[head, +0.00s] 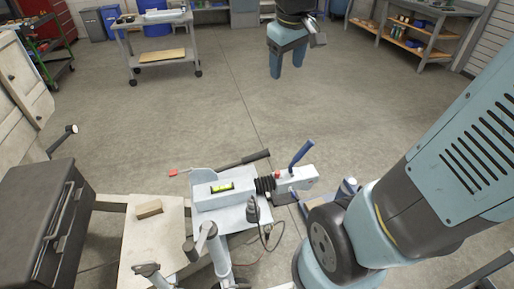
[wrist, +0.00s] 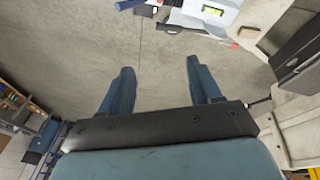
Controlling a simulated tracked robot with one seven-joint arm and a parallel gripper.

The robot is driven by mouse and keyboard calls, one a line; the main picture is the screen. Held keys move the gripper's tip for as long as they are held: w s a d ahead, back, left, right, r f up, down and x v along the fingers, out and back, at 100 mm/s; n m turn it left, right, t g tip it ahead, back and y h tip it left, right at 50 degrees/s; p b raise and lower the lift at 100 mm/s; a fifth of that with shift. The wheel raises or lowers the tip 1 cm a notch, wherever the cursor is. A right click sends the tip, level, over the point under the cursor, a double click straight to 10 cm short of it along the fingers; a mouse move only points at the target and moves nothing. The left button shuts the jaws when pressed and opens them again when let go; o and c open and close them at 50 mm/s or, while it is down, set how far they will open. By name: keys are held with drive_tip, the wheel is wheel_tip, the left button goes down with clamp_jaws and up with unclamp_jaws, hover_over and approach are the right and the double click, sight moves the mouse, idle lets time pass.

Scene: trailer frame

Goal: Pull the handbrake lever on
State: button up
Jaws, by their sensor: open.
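The trailer's drawbar (head: 215,201) lies at the bottom centre of the head view, with a coupling head (head: 296,180) at its right end. A dark lever with a black grip (head: 250,158) lies low along its far side; I take it as the handbrake lever. A blue handle (head: 301,153) stands tilted up from the coupling. My gripper (head: 287,68) is open and empty, pointing down, well beyond the drawbar and apart from both levers. In the wrist view my gripper (wrist: 159,68) has bare floor between its fingers, and the drawbar (wrist: 205,14) shows at the top edge.
A red tag (head: 173,172) is left of the lever. A jockey-wheel post (head: 214,250) and cables are near the drawbar's front. A dark box (head: 42,222) stands at left with a wood block (head: 149,209) nearby. A trolley (head: 152,45) and a workbench (head: 425,25) stand behind; the middle floor is clear.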

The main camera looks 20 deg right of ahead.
drive_tip(key=w+f+n+g+h, duration=0.15)
drive_tip(key=w+f+n, duration=0.25)
drive_tip(key=w+f, duration=0.5)
drive_tip(key=n+g+h, duration=0.1)
drive_tip(key=n+g, duration=0.2)
drive_tip(key=n, duration=0.3)
hover_over(260, 155)
drive_tip(key=w+a, duration=0.2)
drive_tip(key=a, duration=0.2)
wheel_tip(260, 155, down, 19)
drive_tip(key=d+f+n, duration=0.1)
drive_tip(key=f, duration=0.7)
drive_tip(key=d+f+n, duration=0.1)
drive_tip(key=f, duration=0.7)
drive_tip(key=d+f+n+g+h, duration=0.1)
drive_tip(key=d+f, duration=0.1)
drive_tip(key=f, duration=0.7)
drive_tip(key=shift+s+d+f+n, duration=0.1)
drive_tip(key=shift+s+n, duration=0.2)
drive_tip(key=shift+s, duration=0.1)
